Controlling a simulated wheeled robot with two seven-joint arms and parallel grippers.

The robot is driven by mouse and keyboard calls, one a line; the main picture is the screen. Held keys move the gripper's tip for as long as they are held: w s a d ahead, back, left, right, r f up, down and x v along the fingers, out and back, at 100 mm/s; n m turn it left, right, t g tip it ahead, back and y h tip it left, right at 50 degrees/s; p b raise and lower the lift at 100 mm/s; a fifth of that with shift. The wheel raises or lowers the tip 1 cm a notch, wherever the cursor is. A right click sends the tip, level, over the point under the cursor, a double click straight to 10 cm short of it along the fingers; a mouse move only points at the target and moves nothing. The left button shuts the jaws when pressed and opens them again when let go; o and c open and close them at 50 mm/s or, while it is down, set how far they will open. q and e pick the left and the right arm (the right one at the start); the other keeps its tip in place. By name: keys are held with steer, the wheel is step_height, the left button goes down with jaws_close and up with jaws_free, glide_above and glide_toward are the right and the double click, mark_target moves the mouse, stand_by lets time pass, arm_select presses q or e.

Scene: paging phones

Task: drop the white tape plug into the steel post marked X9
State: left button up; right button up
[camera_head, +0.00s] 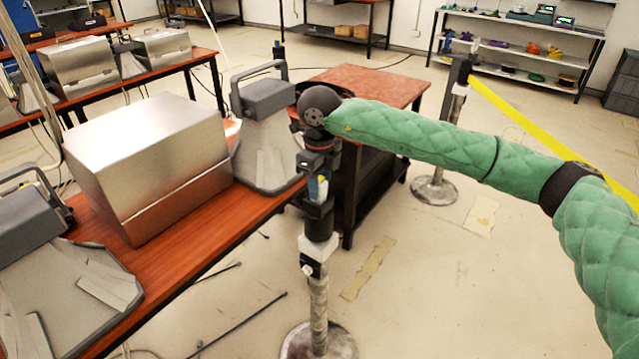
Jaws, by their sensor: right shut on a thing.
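My right gripper (318,222), at the end of the green-sleeved arm, points straight down in the middle of the view. It is shut on a white piece, which looks like the white tape plug (324,247). Directly below it stands a steel post (319,305) on a round base. The plug lines up with the post's top; I cannot tell whether it is inside, touching or just above. No X9 mark is readable. A second steel post (447,140), with a black head and yellow tape, stands farther back right. My left gripper is not in view.
A wooden table (190,240) with a large metal box (150,160) and grey devices runs along the left. A reddish cabinet (375,85) stands just behind the gripper. Yellow tape (520,120) stretches right behind my arm.

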steer(key=shift+f, duration=0.25)
steer(key=o, duration=0.7)
steer(key=shift+r, duration=0.15)
steer(key=shift+r+p, duration=0.7)
steer(key=shift+r, duration=4.7)
